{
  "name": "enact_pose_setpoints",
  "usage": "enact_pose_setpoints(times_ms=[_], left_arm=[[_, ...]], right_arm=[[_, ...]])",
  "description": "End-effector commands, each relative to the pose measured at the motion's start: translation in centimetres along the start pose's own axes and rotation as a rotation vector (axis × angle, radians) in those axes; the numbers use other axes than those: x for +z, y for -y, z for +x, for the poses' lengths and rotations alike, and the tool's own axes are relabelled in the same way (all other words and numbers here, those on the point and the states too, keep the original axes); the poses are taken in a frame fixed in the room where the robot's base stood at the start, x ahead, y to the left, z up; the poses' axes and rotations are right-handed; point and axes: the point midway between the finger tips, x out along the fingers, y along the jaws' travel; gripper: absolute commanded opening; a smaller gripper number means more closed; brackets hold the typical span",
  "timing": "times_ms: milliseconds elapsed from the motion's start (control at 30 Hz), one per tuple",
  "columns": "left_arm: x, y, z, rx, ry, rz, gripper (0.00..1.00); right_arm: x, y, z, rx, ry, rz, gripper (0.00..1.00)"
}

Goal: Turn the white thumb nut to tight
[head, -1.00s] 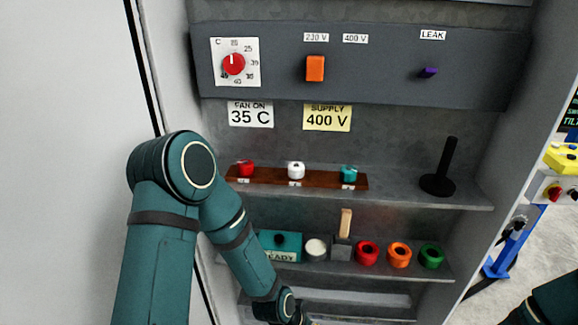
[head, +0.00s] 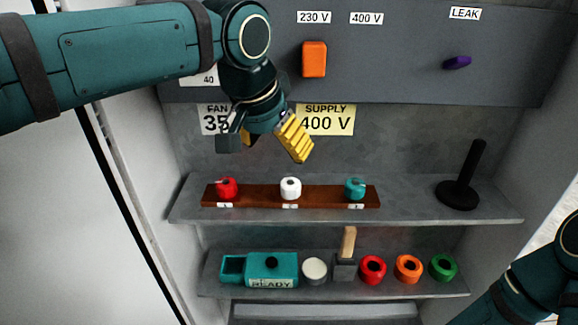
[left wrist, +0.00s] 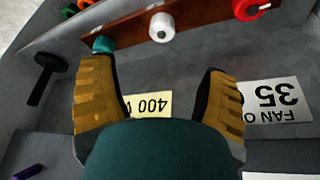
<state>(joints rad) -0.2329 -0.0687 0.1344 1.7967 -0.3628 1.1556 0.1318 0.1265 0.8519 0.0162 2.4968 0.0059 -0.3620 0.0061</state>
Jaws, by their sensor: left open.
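The white thumb nut (head: 290,187) stands in the middle of a brown wooden strip on the upper shelf, between a red nut (head: 227,187) and a teal nut (head: 355,188). In the left wrist view the white nut (left wrist: 162,27) shows beyond the fingers, near the top centre. My left gripper (head: 272,143) is open and empty, above and behind the strip in the picture, in front of the voltage labels. Its yellow fingers (left wrist: 155,95) are spread apart and touch no nut. My right gripper is not in view; only part of my right arm shows at the lower right.
A black post on a round base (head: 459,193) stands at the right of the upper shelf. The lower shelf holds a teal box (head: 285,265), a white cap (head: 314,269), a wooden-handled block and red, orange and green rings. An orange switch (head: 314,59) and purple knob (head: 457,62) are above.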

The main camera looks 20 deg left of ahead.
Motion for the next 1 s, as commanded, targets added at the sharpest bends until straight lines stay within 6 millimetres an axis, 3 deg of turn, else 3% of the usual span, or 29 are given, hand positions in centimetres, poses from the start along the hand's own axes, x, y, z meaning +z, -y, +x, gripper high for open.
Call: enact_pose_setpoints(times_ms=[133,267,800,1000], left_arm=[[0.1,0.1,-0.5,-0.005,-0.003,0.000,0.75],[0.1,0.1,0.3,-0.006,0.000,0.000,0.75],[0.2,0.1,10.2,-0.005,0.003,0.000,0.75],[0.2,0.1,12.6,-0.004,0.001,0.000,0.75]], right_arm=[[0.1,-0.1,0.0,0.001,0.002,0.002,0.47],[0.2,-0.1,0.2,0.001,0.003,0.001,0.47],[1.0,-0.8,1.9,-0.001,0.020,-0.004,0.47],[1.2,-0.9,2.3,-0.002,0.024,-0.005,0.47]])
